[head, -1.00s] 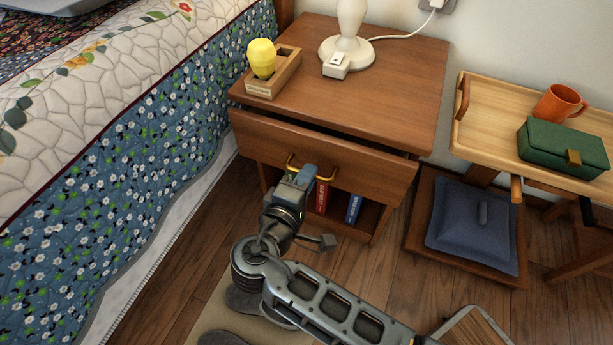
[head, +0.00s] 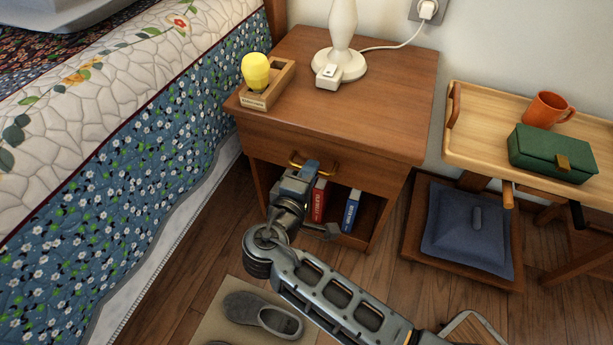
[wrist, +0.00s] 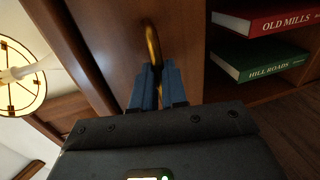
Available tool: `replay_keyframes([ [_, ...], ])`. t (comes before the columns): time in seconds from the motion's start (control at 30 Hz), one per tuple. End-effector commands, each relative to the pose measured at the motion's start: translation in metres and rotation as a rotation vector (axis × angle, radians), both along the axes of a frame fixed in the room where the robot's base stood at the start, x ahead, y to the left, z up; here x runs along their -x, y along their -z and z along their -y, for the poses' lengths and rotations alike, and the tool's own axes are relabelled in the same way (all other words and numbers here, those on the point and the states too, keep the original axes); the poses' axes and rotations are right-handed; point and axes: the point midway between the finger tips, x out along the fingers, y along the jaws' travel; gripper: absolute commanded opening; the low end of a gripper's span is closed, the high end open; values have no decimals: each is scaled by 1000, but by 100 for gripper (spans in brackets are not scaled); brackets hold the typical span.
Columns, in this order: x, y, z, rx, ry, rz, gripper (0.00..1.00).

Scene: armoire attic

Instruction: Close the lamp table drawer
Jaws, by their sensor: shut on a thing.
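The lamp table (head: 385,98) is a brown wooden nightstand beside the bed. Its drawer front (head: 362,166) sits under the tabletop edge with no visible gap, so the drawer looks closed. My gripper (head: 304,172) is at the brass handle (head: 328,172) on the drawer front. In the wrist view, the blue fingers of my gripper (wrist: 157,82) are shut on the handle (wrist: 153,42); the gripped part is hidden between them. The drawer's inside is not visible.
A lamp (head: 342,45) and a wooden holder (head: 267,88) with a yellow bulb (head: 255,70) stand on top. Books (head: 351,211) stand on the open shelf below. The bed (head: 120,165) is at left, a tray table (head: 490,135) at right, and slippers (head: 262,313) lie in front.

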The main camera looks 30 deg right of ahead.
Motion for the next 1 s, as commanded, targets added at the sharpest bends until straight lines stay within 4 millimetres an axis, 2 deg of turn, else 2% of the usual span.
replay_keyframes([
  [0.1, -3, -1, 3, -1, 2, 4, 0],
  [0.13, -3, -1, 3, -1, 2, 4, 13],
  [0.4, -2, -1, 3, -1, 3, 3, 37],
  [0.7, 1, -2, -2, 0, 1, 2, 37],
  [1.0, 27, -13, -38, -1, -1, 1, 37],
])
